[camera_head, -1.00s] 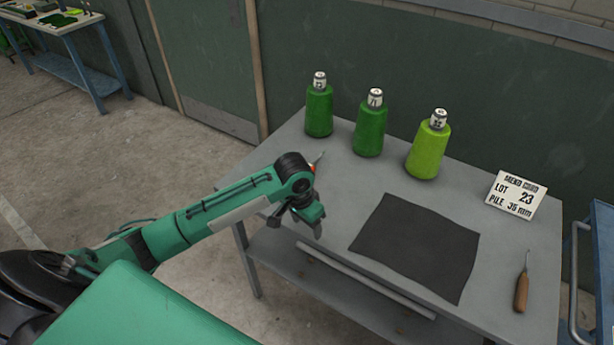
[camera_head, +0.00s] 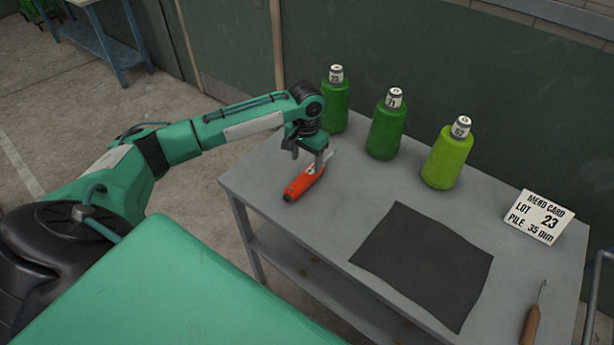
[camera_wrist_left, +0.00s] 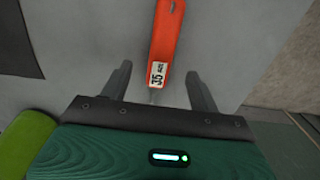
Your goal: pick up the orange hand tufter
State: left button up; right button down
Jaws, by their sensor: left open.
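The orange hand tufter (camera_head: 303,183) lies on the left part of the grey table, its thin metal tip pointing toward the bottles. In the left wrist view the tufter (camera_wrist_left: 166,45) shows its orange handle with a white "35" label, and its tip end lies between the finger lines. My left gripper (camera_head: 308,160) is over the tufter's tip end, fingers pointing down. In the left wrist view the left gripper (camera_wrist_left: 160,85) is open, with one finger on each side and nothing gripped. I cannot tell the exact height gap. My right gripper is not in view.
Three green bottle-shaped cones (camera_head: 386,128) stand along the table's back. A dark mat (camera_head: 425,262) lies in the middle. A white card reading "LOT 23" (camera_head: 538,218) and a wooden-handled hook tool (camera_head: 531,325) are at the right. Bare grey table (camera_head: 345,205) lies between tufter and mat.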

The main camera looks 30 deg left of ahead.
aim_at(306, 175)
pick_arm(q)
notch_tip(306, 175, down, 2)
jog(key=shift+w+f, duration=0.1)
jog(key=shift+f, duration=0.15)
jog(key=shift+f+p, duration=0.4)
jog(key=shift+f, duration=0.1)
notch_tip(306, 175, down, 4)
jog(key=shift+w+a+f+p, duration=0.1)
jog(key=shift+a+f+p, duration=0.05)
jog(key=shift+p, duration=0.8)
jog(key=shift+f, duration=0.25)
jog(key=c, duration=1.3)
grip_shut()
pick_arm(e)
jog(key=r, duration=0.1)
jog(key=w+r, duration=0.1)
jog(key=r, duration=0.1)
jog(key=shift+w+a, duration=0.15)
